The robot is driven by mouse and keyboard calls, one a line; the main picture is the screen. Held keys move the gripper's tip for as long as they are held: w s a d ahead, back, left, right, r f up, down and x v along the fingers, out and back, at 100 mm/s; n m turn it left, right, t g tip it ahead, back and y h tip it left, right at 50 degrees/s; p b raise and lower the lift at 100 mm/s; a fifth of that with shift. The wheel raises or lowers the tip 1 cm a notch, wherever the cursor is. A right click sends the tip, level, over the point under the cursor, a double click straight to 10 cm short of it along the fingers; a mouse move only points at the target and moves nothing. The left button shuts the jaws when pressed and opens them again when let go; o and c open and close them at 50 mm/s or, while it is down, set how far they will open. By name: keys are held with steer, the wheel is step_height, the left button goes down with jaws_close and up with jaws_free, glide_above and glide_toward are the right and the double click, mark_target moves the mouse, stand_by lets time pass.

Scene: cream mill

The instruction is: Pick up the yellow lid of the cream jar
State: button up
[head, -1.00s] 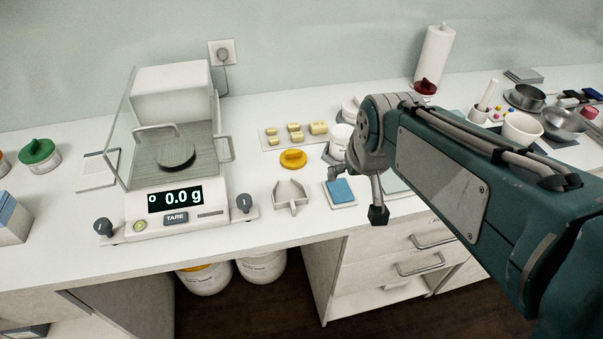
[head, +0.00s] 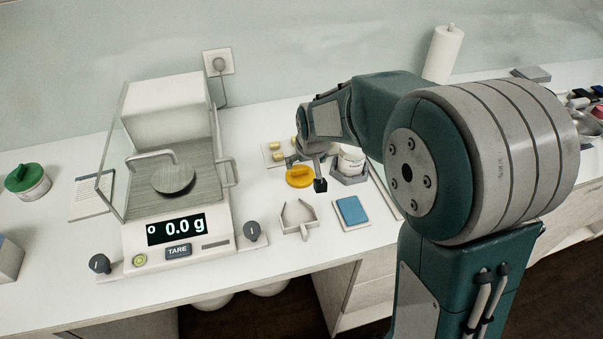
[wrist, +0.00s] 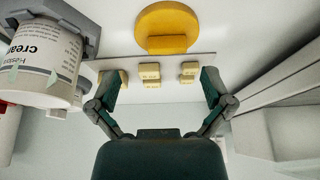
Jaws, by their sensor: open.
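The yellow lid (head: 299,178) lies on the white bench, just in front of a plate with small pale blocks. In the wrist view the lid (wrist: 168,28) is a round disc with a raised grip bar, at the top centre. My gripper (wrist: 160,88) is open and empty, its two fingers spread wide apart, with the lid beyond the tips. In the head view my gripper (head: 306,170) is close beside and above the lid, partly overlapping it. The white cream jar (head: 352,160) stands in a grey holder to the right; its label shows in the wrist view (wrist: 45,58).
A balance reading 0.0 g (head: 175,228) stands to the left. A green-lidded jar (head: 26,180) is far left.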

mark_target(299, 169)
steer(key=x, duration=0.2)
steer(key=a+x, duration=0.1)
steer(key=x, duration=0.2)
steer(key=shift+w+a+f, duration=0.1)
steer(key=shift+w, duration=0.1)
steer(key=shift+d, duration=0.2)
steer(key=shift+c, duration=0.3)
steer(key=c, duration=0.6)
steer(key=shift+a, duration=0.1)
steer(key=shift+c, duration=0.8)
